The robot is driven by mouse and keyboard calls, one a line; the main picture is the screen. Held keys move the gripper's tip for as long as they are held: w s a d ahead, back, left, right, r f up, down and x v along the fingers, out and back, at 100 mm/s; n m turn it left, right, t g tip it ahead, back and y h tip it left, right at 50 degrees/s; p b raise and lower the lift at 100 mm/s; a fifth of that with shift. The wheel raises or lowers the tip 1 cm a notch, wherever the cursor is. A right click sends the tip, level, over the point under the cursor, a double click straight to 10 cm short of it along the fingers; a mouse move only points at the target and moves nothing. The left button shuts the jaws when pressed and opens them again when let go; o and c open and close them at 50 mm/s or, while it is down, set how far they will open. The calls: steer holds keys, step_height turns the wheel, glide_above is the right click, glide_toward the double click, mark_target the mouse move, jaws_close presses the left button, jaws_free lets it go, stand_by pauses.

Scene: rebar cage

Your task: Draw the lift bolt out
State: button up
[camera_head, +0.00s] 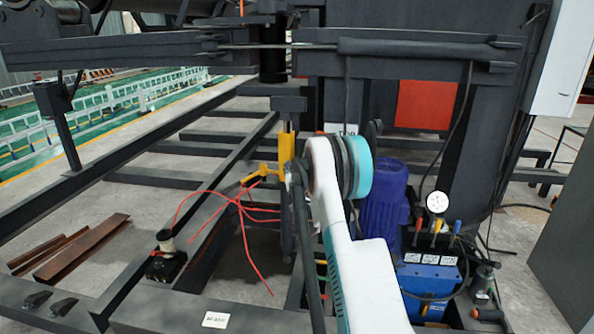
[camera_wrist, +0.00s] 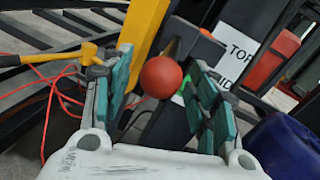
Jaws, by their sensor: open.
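A red ball knob (camera_wrist: 161,77), which looks like the head of the lift bolt, shows in the wrist view. A short dark shank runs from behind it toward a dark plate. My gripper (camera_wrist: 160,62) is open, with one teal-padded finger on each side of the knob. I see gaps between both fingers and the knob; nothing is held. How deep the knob sits between the fingers is hard to tell. The bolt's far end is hidden. In the head view my own white and teal arm covers the knob and most of the gripper.
A yellow post (camera_head: 286,150) stands close beside the bolt. A yellow-handled piece (camera_wrist: 85,52) and thin red cords (camera_head: 240,210) lie near the left finger. A blue motor (camera_head: 385,195) and a blue pump unit with a gauge (camera_head: 435,285) stand to the right. Dark frame beams surround this spot.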

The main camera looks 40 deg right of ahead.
steer(key=shift+w+d, duration=0.15)
jaws_close()
steer(key=v, duration=0.3)
steer(key=a+v, duration=0.1)
steer(key=shift+a, duration=0.2)
jaws_free()
